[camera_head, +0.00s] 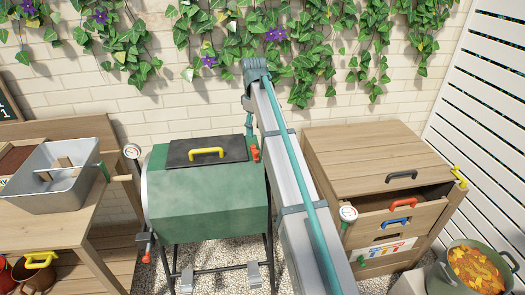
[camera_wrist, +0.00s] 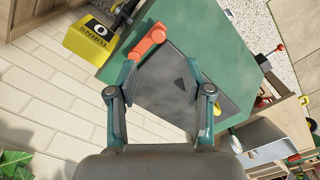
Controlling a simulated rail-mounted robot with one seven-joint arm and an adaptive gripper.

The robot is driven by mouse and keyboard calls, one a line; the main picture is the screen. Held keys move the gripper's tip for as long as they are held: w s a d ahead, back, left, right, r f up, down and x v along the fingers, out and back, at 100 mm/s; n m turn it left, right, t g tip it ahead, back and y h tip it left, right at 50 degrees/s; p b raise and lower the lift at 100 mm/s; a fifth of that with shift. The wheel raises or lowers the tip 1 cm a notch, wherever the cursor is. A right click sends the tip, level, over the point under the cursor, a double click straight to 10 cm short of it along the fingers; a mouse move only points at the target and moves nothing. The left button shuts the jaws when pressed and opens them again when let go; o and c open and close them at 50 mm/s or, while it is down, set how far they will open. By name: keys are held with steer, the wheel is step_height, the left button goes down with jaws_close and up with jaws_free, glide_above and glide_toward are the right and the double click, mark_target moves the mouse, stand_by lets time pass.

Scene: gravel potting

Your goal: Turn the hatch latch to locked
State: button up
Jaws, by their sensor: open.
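The hatch is a dark panel (camera_head: 207,150) with a yellow handle, on top of a green drum (camera_head: 205,205). The orange-red latch (camera_head: 255,152) sits at the hatch's right edge in the head view. In the wrist view the latch (camera_wrist: 147,40) lies at an angle by the hatch corner, beside the dark hatch panel (camera_wrist: 175,90). My gripper (camera_wrist: 162,64) is open, with nothing between its fingers. Its left fingertip overlaps the latch's near end in the picture; I cannot tell whether they touch. The head view does not show the fingers clearly.
A yellow counter (camera_wrist: 92,40) stands close by in the wrist view. A bench with a grey metal bin (camera_head: 60,182) is left of the drum. A wooden drawer cabinet (camera_head: 360,165) and a green pot (camera_head: 475,270) are at the right. A brick wall with ivy stands behind.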

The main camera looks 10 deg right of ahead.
mark_target(256, 151)
step_height(256, 151, down, 10)
steer(key=p, duration=0.2)
steer(key=shift+w+d+f+p, duration=0.1)
steer(key=shift+p, duration=0.3)
jaws_close()
stand_by(0.4)
